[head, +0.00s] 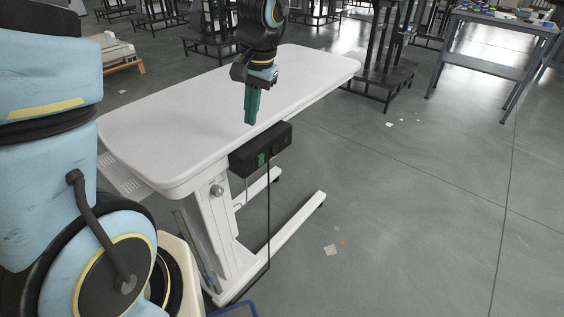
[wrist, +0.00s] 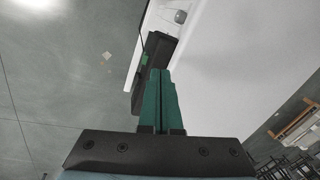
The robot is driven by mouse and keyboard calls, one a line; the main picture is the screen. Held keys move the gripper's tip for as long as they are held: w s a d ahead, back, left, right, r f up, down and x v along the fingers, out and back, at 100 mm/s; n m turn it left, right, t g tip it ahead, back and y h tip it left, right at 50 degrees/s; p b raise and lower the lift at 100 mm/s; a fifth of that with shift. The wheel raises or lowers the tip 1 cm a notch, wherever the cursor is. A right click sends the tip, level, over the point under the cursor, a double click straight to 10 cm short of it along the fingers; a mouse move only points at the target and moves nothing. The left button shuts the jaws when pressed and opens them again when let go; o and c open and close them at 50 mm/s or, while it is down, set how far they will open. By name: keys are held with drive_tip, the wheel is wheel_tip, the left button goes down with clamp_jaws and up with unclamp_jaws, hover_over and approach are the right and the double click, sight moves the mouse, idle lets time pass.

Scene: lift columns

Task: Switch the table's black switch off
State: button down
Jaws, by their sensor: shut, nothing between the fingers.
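The white table (head: 205,100) stands on a white lift column. A black switch box (head: 272,142) hangs from its long near edge, with a small green part (head: 262,159) on its front face and a cable hanging below. My gripper (head: 250,122) has green fingers, pressed together and empty, pointing down above the table's edge just behind the box. In the wrist view my gripper (wrist: 161,72) points toward the black box (wrist: 154,50), whose near part the fingers partly cover; a green patch (wrist: 144,58) shows beside them. I cannot tell whether the switch is on or off.
A grey workbench (head: 495,65) with small items stands at the back right. Black metal stands (head: 385,60) are behind the table. A wooden pallet (head: 125,62) lies at the back left. The floor to the right of the table is mostly clear, with small scraps.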

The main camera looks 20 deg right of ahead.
sight(275, 150)
drive_tip(key=s+d+f+m+t+b, duration=0.1)
drive_tip(key=s+d+f+m+b, duration=0.1)
drive_tip(key=d, duration=0.9)
drive_tip(key=shift+s+d+f+m, duration=0.25)
drive_tip(key=shift+s+f+m, duration=0.4)
drive_tip(key=shift+s, duration=0.45)
drive_tip(key=shift+f, duration=0.15)
drive_tip(key=w+a+f, duration=0.1)
drive_tip(key=w+f, duration=0.1)
drive_tip(key=f, duration=0.1)
drive_tip(key=w+a+f, duration=0.1)
drive_tip(key=w+f, duration=0.1)
drive_tip(key=f, duration=0.1)
drive_tip(key=w+a+f, duration=0.1)
drive_tip(key=w+f, duration=0.1)
drive_tip(key=f, duration=0.2)
drive_tip(key=shift+w+a, duration=0.1)
drive_tip(key=shift+a, duration=0.1)
